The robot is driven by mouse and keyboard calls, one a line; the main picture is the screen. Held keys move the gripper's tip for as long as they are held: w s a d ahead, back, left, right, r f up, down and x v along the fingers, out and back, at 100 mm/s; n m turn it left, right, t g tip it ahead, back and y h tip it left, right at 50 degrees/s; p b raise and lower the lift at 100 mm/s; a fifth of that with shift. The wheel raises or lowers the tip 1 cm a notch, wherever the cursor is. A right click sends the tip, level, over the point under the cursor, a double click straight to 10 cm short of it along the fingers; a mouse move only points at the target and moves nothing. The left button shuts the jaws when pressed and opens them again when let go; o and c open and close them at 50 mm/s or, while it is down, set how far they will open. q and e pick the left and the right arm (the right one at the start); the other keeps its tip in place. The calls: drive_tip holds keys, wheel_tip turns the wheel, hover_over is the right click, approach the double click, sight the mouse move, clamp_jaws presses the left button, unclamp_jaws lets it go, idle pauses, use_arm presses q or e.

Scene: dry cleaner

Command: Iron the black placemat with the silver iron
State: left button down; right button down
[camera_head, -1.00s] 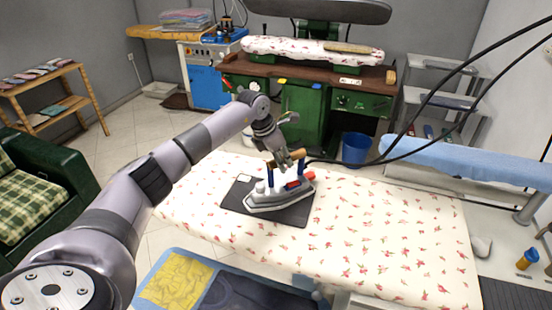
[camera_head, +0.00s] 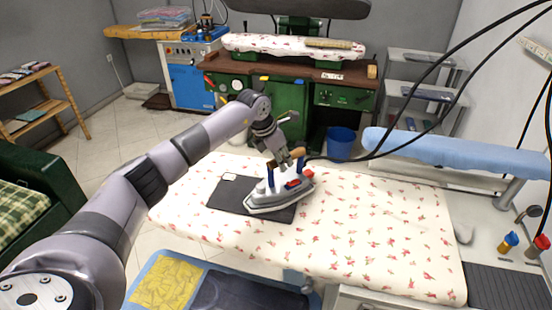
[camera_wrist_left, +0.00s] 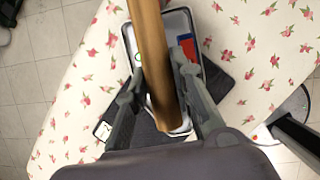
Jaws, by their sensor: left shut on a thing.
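The silver iron (camera_head: 280,197) has a wooden handle, blue posts and a red part. It rests flat or very nearly so over the right part of the black placemat (camera_head: 228,198), with its right end past the mat's right edge. The mat lies on the floral ironing board (camera_head: 370,235) with a small white patch at its far left corner. My left gripper (camera_head: 288,157) is shut on the iron's handle. The left wrist view shows the fingers (camera_wrist_left: 157,85) around the handle, the iron's body (camera_wrist_left: 180,22) below and part of the mat (camera_wrist_left: 147,132). My right gripper is out of view.
Dark cables run from the iron to the upper right. The board's right part is clear. A blue-covered board (camera_head: 455,155) stands at the right, a blue bucket (camera_head: 341,144) behind. A blue-rimmed bin (camera_head: 150,268) with yellow and dark cloth is in front.

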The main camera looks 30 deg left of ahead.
use_arm(q)
drive_tip(key=shift+w+d+r, duration=0.1)
drive_tip(key=shift+d+r, duration=0.1)
drive_tip(key=shift+w+d, duration=0.25)
drive_tip(key=shift+d, duration=0.55)
drive_tip(key=shift+w+d, duration=0.25)
drive_tip(key=shift+d, duration=0.5)
drive_tip(key=shift+r, duration=0.2)
